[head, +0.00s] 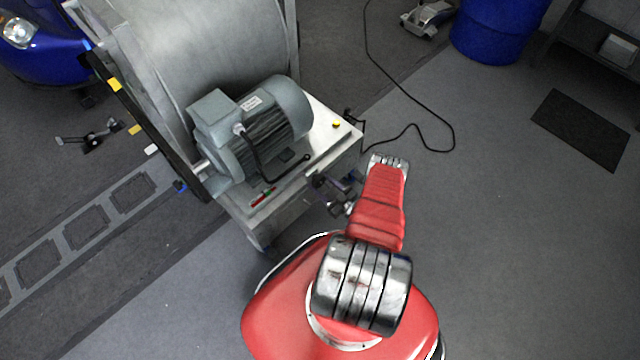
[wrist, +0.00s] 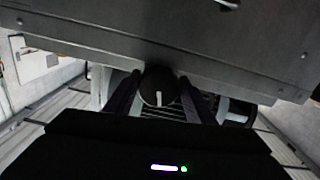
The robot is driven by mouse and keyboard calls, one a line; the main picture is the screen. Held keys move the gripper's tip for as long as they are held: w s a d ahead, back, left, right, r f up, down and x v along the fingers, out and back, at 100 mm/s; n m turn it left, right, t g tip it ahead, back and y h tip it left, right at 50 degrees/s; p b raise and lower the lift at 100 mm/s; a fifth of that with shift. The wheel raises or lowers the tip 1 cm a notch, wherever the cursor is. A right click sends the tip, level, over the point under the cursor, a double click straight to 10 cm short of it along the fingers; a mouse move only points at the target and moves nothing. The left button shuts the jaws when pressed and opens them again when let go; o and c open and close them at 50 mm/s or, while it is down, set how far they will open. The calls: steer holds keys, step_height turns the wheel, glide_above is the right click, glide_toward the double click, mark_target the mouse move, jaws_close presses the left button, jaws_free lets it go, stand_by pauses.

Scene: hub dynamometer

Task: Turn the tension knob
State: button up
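The tension knob (wrist: 158,86) is dark and round with a white pointer mark, seen in the wrist view under the edge of a grey metal panel. The pointer mark points roughly down in the picture. The two dark fingers of my gripper (wrist: 159,92) stand one on each side of the knob, apart from each other. I see no clear gap at the fingertips, but contact cannot be made out. In the head view my gripper (head: 330,192) is at the right side of the dynamometer's base (head: 325,128). The knob cannot be made out there.
A grey motor (head: 255,125) and a large roller (head: 205,55) sit on the dynamometer. A black cable (head: 452,130) lies on the floor to the right. A blue drum (head: 495,30) and a dark mat (head: 580,130) are farther off. Floor at right is mostly clear.

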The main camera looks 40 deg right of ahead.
steer(key=o, duration=0.4)
steer(key=shift+s, duration=0.15)
steer(key=s, duration=1.3)
steer(key=shift+s, duration=0.3)
steer(key=shift+d, duration=0.1)
